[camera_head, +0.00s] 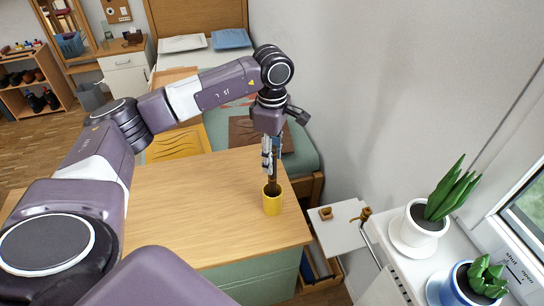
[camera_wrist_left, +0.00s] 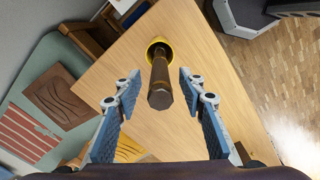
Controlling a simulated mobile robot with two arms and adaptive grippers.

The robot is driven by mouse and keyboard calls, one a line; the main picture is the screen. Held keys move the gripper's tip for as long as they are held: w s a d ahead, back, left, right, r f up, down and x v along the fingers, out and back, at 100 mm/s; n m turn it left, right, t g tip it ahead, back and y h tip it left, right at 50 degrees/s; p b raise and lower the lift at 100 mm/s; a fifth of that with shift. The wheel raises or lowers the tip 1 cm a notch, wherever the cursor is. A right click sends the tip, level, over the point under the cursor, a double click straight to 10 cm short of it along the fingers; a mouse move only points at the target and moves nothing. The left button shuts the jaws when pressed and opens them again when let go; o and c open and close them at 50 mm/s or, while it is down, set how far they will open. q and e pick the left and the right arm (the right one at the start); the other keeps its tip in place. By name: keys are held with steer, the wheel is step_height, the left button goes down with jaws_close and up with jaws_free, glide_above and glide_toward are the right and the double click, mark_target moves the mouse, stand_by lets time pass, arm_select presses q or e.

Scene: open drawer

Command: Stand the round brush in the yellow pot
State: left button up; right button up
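The yellow pot (camera_head: 272,205) stands on the wooden table near its right edge. The round brush (camera_head: 273,184) is dark brown and stands roughly upright with its lower end inside the pot; that end is hidden. In the left wrist view the brush handle (camera_wrist_left: 160,80) points up toward the camera, and the pot's yellow rim (camera_wrist_left: 155,44) shows around its far end. My left gripper (camera_head: 268,158) is above the pot. In the wrist view its blue-padded fingers (camera_wrist_left: 159,85) are spread on both sides of the handle, with gaps visible. My right gripper is not in view.
The wooden table (camera_head: 190,205) is otherwise clear around the pot. A wall is on the right, with a small white shelf (camera_head: 340,235) and potted plants on a sill (camera_head: 422,220). A bed stands behind the table.

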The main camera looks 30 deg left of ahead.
arm_select(q)
step_height(320, 180, up, 12)
stand_by(0.5)
stand_by(0.7)
